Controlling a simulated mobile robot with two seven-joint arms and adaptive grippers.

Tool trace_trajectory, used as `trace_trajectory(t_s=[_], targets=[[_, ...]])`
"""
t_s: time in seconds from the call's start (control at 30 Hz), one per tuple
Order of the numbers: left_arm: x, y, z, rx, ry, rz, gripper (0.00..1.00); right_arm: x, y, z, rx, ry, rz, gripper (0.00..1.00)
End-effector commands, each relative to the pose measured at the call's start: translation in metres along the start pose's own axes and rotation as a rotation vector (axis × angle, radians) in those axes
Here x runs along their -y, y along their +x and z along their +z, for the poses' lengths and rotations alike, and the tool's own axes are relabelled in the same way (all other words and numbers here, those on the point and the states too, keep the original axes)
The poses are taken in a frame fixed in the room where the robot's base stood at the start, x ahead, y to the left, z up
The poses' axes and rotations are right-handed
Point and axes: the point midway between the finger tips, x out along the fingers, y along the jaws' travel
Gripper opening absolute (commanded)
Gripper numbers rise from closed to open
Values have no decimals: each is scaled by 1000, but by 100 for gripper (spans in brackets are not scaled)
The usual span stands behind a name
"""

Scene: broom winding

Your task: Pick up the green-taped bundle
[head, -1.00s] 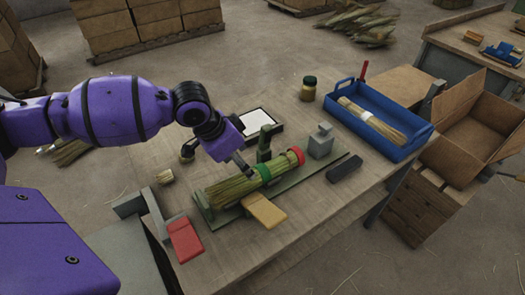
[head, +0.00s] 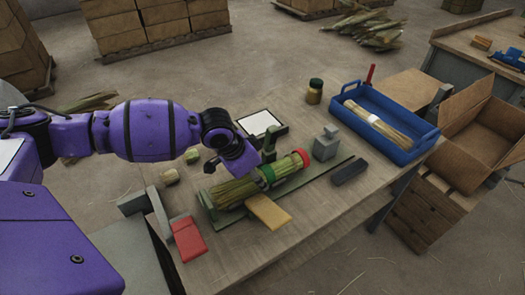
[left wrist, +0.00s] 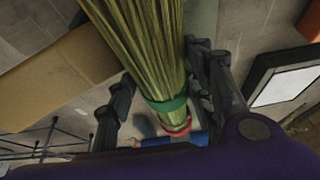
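The green-taped bundle (head: 237,190) is a sheaf of yellow-green straw with a green band and a red band near its right end. It lies on a long green fixture (head: 318,172) on the workbench. My left gripper (head: 258,173) is down at the bundle, just left of the green band. In the left wrist view the bundle (left wrist: 148,40) runs between the two dark, spread fingers (left wrist: 160,85). A gap shows on the left finger's side; contact on the right side is unclear. My right gripper is out of view.
A yellow block (head: 268,211) and a red block (head: 187,240) lie in front of the bundle. A grey weight-like block (head: 326,144) and a dark bar (head: 349,171) are to its right. A blue tray (head: 418,153) holds a white-banded bundle (head: 377,123). A framed white panel (head: 259,122) lies behind.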

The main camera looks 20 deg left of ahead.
Motion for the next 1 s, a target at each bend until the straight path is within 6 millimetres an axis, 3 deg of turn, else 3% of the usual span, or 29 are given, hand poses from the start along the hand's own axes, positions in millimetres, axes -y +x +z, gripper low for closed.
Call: trace_trajectory(t_s=[0.03,0.2,0.63,0.8,1.0], targets=[[0,-1,-1,-1,1,-1,37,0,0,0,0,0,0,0],[0,-1,-1,-1,1,0,15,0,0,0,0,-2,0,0],[0,-11,-5,-1,1,-1,14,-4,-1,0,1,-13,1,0],[-2,-34,-14,-2,3,0,14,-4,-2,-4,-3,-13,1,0],[-34,-68,-26,-5,5,1,14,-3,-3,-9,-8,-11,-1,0]])
